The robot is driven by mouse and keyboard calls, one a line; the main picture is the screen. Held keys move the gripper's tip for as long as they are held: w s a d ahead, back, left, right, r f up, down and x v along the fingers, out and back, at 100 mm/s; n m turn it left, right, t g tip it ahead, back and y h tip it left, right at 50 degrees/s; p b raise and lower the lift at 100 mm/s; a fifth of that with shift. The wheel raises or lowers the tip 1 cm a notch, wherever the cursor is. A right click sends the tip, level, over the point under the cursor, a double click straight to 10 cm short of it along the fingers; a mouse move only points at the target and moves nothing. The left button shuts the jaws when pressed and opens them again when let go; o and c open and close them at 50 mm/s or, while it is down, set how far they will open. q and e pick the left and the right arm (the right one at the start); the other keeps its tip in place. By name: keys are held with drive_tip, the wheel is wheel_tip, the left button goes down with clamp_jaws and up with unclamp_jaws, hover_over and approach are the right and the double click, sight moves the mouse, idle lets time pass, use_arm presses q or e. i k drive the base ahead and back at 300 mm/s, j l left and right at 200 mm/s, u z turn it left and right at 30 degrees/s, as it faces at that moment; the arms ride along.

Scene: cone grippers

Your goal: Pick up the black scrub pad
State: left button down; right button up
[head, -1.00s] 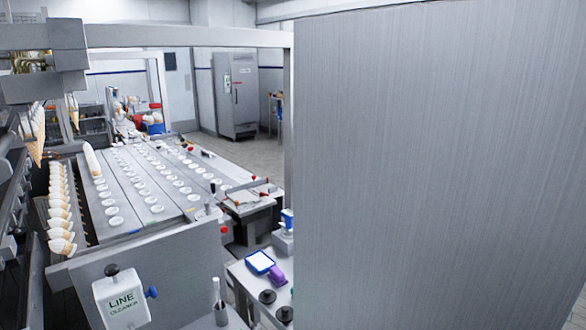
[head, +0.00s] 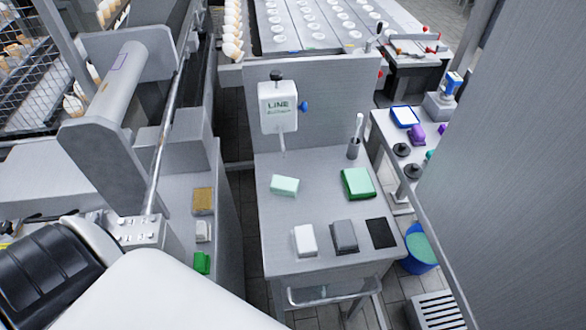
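A thin, flat black scrub pad (head: 381,233) lies at the front right of a small metal table (head: 300,262). A thicker dark grey block (head: 344,236) lies just left of it, and a white block (head: 305,240) lies left of that. Nothing covers the pad. Neither of my grippers shows in the head view. A white and black part at the lower left looks like my own arm.
A green pad (head: 357,183) and a pale green block (head: 285,185) lie farther back on the table. A brush holder (head: 353,149) stands behind them. A blue bucket (head: 420,247) stands right of the table. A tall metal panel (head: 520,170) fills the right side.

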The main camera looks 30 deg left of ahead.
sight(287, 186)
drive_tip(key=u, duration=1.05)
